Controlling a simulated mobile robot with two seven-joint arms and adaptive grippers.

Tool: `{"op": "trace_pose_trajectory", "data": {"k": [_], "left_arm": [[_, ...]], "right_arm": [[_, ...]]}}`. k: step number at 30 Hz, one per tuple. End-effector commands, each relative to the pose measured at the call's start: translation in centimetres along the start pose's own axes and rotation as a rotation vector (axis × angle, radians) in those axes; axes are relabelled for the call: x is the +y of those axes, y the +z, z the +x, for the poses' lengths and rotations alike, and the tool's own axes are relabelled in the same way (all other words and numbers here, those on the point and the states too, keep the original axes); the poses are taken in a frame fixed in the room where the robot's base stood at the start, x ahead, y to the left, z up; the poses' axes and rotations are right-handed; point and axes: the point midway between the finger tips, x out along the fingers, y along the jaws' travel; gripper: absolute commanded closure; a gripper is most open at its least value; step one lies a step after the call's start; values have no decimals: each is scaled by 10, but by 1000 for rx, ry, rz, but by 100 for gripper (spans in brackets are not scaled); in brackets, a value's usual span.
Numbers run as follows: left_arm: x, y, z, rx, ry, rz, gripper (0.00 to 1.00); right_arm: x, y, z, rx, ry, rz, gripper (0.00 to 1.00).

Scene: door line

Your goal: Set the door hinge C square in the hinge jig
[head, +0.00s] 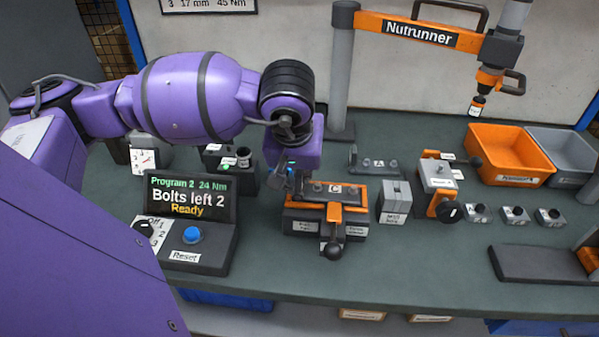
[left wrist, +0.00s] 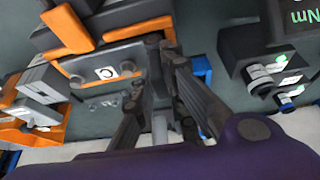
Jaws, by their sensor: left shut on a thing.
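The door hinge C (head: 322,188), a dark plate with a white C label and round holes, lies over the orange and dark hinge jig (head: 298,226). In the left wrist view the hinge (left wrist: 128,68) is beside the jig's orange rails (left wrist: 68,30). My left gripper (head: 296,182) is at the left end of the hinge and shut on it; its fingers (left wrist: 165,55) partly hide that end. I cannot tell whether the hinge lies fully flat in the jig. The jig's black-knobbed lever (head: 334,240) points to the front. My right gripper is not in view.
Left of the jig stands a console (head: 190,225) reading "Bolts left 2, Ready". A part labelled A (head: 378,163) lies behind the jig. A grey block (head: 395,200) and an orange-grey fixture (head: 437,185) stand to its right. Orange (head: 508,155) and grey bins are at back right.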

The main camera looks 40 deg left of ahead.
Motion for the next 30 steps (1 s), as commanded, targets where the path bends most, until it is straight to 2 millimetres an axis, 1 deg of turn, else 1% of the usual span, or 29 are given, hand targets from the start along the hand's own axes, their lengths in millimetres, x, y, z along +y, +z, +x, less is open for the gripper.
{"op": "trace_pose_trajectory", "data": {"k": [4,12,13,18,26,30], "left_arm": [[0,0,0,3,2,-1,100],[0,-1,0,3,2,-1,100],[0,-1,0,3,2,-1,88],[0,0,0,2,1,-1,67],[0,1,1,-2,-1,0,67],[0,-2,-4,0,0,0,67]], "right_arm": [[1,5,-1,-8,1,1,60],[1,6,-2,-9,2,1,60],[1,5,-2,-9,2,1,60],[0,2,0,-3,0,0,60],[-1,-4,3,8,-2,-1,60],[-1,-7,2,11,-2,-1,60]]}}
